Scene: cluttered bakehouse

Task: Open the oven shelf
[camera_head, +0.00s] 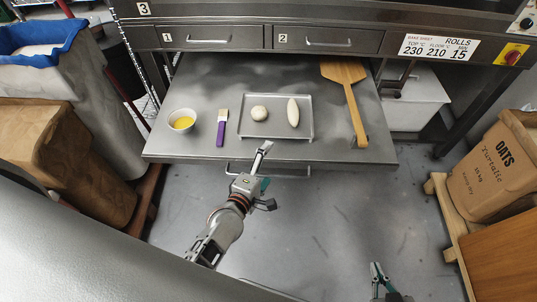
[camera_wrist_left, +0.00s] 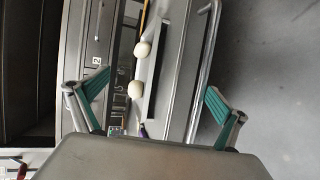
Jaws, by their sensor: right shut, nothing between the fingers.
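The steel oven shelf (camera_head: 210,82) stands pulled out below drawers 1 and 2. Its bar handle (camera_head: 295,175) runs along the front edge and also shows in the left wrist view (camera_wrist_left: 208,62). My left gripper (camera_head: 265,176) is at the shelf's front, near the left part of the handle. In the left wrist view its fingers (camera_wrist_left: 155,107) are wide apart, with the shelf edge and handle in view between them. I cannot tell whether they touch the handle. My right gripper (camera_head: 377,280) is shut and empty, low over the floor, partly cut off.
On the shelf are a bowl of yellow liquid (camera_head: 182,121), a purple brush (camera_head: 221,130), a tray (camera_head: 275,133) with two dough pieces, and a wooden peel (camera_head: 352,95). An oats sack (camera_head: 495,170) stands right. Floor before the shelf is clear.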

